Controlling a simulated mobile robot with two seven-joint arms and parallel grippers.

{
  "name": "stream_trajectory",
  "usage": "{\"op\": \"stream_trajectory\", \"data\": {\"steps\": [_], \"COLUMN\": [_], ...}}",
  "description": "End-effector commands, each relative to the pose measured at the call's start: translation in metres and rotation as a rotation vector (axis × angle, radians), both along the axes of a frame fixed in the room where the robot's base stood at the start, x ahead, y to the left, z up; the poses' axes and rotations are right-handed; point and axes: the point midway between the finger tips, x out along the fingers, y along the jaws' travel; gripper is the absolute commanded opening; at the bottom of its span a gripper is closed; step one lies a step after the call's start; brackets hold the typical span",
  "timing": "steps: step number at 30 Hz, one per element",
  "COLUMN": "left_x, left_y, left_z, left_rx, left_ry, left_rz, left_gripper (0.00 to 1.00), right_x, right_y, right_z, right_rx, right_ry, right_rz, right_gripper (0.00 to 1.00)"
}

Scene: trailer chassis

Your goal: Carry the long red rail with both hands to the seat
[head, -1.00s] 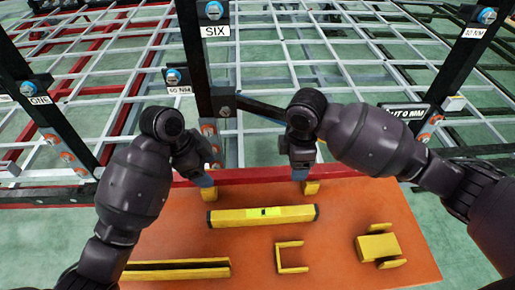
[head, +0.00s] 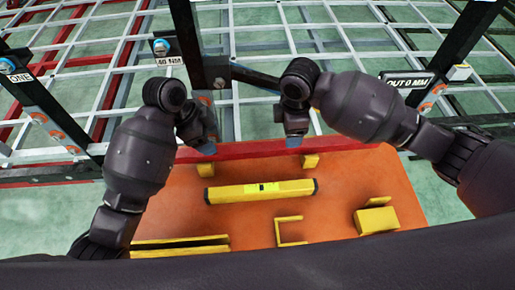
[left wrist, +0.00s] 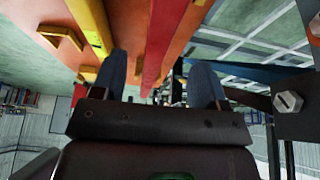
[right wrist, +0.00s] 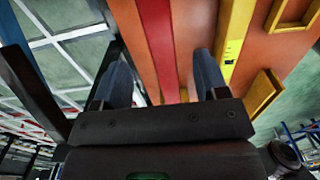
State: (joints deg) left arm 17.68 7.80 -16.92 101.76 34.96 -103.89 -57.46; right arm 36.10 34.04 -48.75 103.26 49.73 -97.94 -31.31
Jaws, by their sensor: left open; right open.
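The long red rail (head: 250,150) lies along the far edge of an orange tabletop (head: 340,190), near yellow blocks. My left gripper (head: 207,147) is at its left part, and my right gripper (head: 293,140) is near its middle. Both are open, with blue fingertips pointing down. In the left wrist view, the rail (left wrist: 163,40) runs between the spread fingers. In the right wrist view, the rail (right wrist: 160,40) also runs between the fingers. I cannot tell how far down the fingers reach around it. I cannot single out the seat.
A yellow level (head: 260,191), a yellow U-shaped bracket (head: 289,231), a yellow block piece (head: 376,219) and yellow bars (head: 180,246) lie on the tabletop.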

Motion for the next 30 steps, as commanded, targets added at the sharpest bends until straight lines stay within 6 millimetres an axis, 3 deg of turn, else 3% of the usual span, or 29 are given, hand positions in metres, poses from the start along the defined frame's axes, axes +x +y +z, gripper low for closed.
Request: {"op": "stream_trajectory", "data": {"steps": [9, 15, 28, 30], "left_x": [0.0, 0.0, 0.0, 0.0], "left_y": [-0.019, -0.026, -0.029, -0.029], "left_z": [-0.046, -0.064, -0.07, -0.07], "left_rx": [0.0, 0.0, 0.0, 0.0], "left_ry": [0.003, 0.0, -0.001, -0.001], "left_rz": [0.001, 0.001, 0.0, 0.0], "left_gripper": [0.67, 0.67, 0.67, 0.59], "right_x": [-0.001, 0.0, 0.0, 0.0], "right_y": [0.0, 0.0, 0.0, 0.0], "right_z": [-0.05, -0.07, -0.076, -0.076], "right_rx": [0.0, -0.001, 0.0, 0.0], "right_ry": [0.003, 0.002, 0.0, 0.0], "right_rz": [-0.002, -0.001, 0.0, 0.0], "right_gripper": [0.67, 0.67, 0.67, 0.59]}}
